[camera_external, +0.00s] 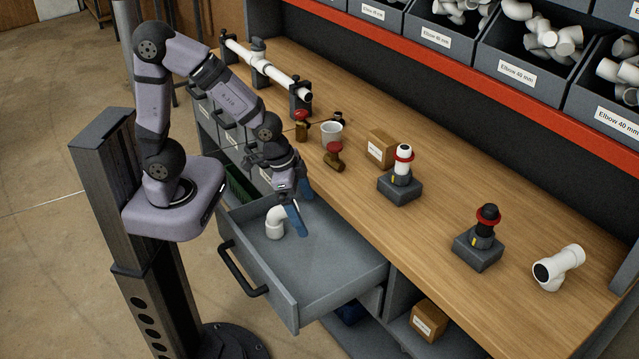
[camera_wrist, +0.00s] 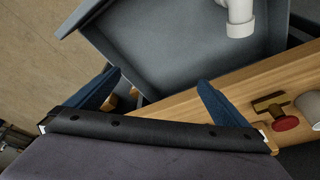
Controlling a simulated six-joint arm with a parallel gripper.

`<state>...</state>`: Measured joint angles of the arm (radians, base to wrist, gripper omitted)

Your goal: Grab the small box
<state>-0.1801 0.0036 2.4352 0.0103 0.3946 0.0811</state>
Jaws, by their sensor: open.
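A small brown cardboard box (camera_external: 382,148) with a white label stands on the wooden bench, just behind the grey block with the white pipe piece. A second labelled cardboard box (camera_external: 428,320) sits in the open compartment below the bench top, right of the drawer. My gripper (camera_external: 296,217) hangs over the open drawer, left of both boxes and apart from them. Its blue fingers also show in the wrist view (camera_wrist: 160,84), spread wide with nothing held between them. Small brown patches by the left finger there are too partial to identify.
The open grey drawer (camera_external: 335,262) holds a white elbow (camera_external: 275,222). On the bench are brass valves with red handles (camera_external: 334,154), a white cup (camera_external: 331,132), a grey block with a black fitting (camera_external: 479,250) and a white tee (camera_external: 559,267). Bins line the back.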

